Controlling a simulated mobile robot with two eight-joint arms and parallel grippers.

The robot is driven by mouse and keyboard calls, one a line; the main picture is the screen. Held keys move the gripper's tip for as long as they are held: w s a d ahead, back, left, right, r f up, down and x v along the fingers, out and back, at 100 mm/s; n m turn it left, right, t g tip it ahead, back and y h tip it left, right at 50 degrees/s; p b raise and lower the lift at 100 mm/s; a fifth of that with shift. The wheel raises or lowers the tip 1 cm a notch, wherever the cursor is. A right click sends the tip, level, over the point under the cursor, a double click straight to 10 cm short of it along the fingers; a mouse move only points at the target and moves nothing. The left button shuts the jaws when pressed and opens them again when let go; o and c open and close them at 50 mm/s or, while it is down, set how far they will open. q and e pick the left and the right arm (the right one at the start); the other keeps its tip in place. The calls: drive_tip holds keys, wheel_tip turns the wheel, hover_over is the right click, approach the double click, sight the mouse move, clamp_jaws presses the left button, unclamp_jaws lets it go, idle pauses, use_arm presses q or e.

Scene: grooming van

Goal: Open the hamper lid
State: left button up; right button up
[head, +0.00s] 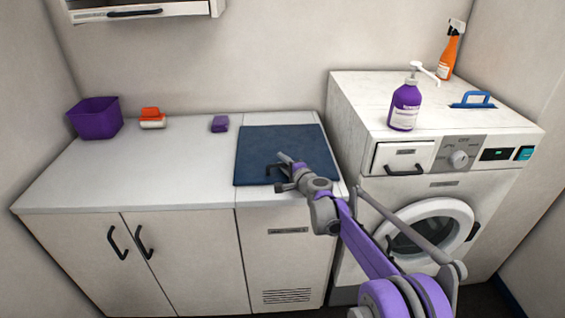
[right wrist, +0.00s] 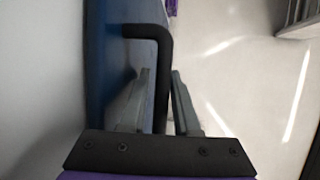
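The hamper lid (head: 285,145) is a dark blue panel lying flat in the right part of the white counter. Its black bar handle (right wrist: 162,60) stands out from the lid in the right wrist view; in the head view it is mostly hidden by my gripper. My right gripper (head: 284,170) is at the lid's front part. In the right wrist view its two fingers (right wrist: 160,85) are apart, one on each side of the handle bar, with a gap visible on the left of the bar. My left gripper is not in view.
On the counter (head: 130,180) stand a purple bin (head: 95,118), an orange and white brush or sponge (head: 151,118) and a purple block (head: 220,124). The washing machine (head: 350,110) at right bears a purple pump bottle (head: 404,107), an orange spray bottle (head: 449,55) and a blue-handled tool (head: 472,100).

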drive_tip(key=shift+c, duration=0.2)
clamp_jaws()
idle(1.3)
